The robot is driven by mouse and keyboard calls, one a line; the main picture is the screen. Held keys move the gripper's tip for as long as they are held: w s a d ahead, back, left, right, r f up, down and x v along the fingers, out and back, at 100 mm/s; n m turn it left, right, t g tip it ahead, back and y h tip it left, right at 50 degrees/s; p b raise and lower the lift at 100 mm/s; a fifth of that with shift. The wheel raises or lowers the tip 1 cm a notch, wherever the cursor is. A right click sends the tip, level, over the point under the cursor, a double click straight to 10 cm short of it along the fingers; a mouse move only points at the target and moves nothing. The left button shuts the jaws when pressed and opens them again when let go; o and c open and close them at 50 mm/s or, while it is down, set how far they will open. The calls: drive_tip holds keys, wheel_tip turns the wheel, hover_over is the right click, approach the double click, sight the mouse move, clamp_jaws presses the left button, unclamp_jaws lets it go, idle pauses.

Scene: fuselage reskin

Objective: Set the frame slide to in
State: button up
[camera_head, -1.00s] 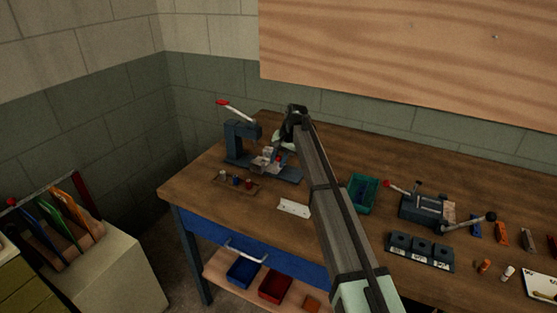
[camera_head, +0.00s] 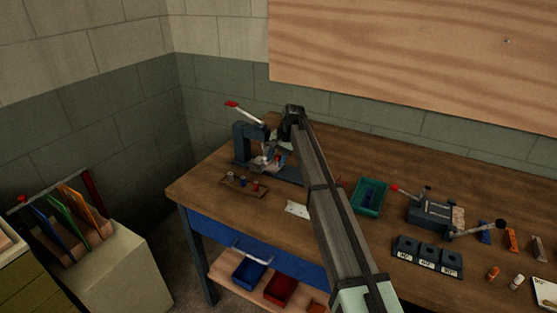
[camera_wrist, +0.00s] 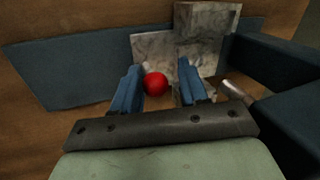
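The frame slide's red ball knob (camera_wrist: 155,84) shows in the wrist view in front of pale metal blocks (camera_wrist: 205,35). My gripper (camera_wrist: 162,73) has its two blue fingers apart, with the knob between them. The knob is nearer the left finger, and a gap shows toward the right finger. In the head view the slide sits on the blue press (camera_head: 248,142) at the back left of the bench. My arm and gripper hide part of it there. I cannot tell whether the slide is in or out.
The press lever with its red grip (camera_head: 232,104) rises above the press. A small wooden tray (camera_head: 243,187) with several parts lies in front. A white plate (camera_head: 297,209) and a green bin (camera_head: 370,196) stand to the right. The press's dark body (camera_wrist: 285,65) is close right of my fingers.

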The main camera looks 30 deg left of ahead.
drive_tip(key=shift+o, duration=1.2)
drive_tip(key=shift+d, duration=0.1)
drive_tip(key=v, duration=1.3)
drive_tip(key=shift+r, duration=0.4)
drive_tip(key=shift+d, duration=0.1)
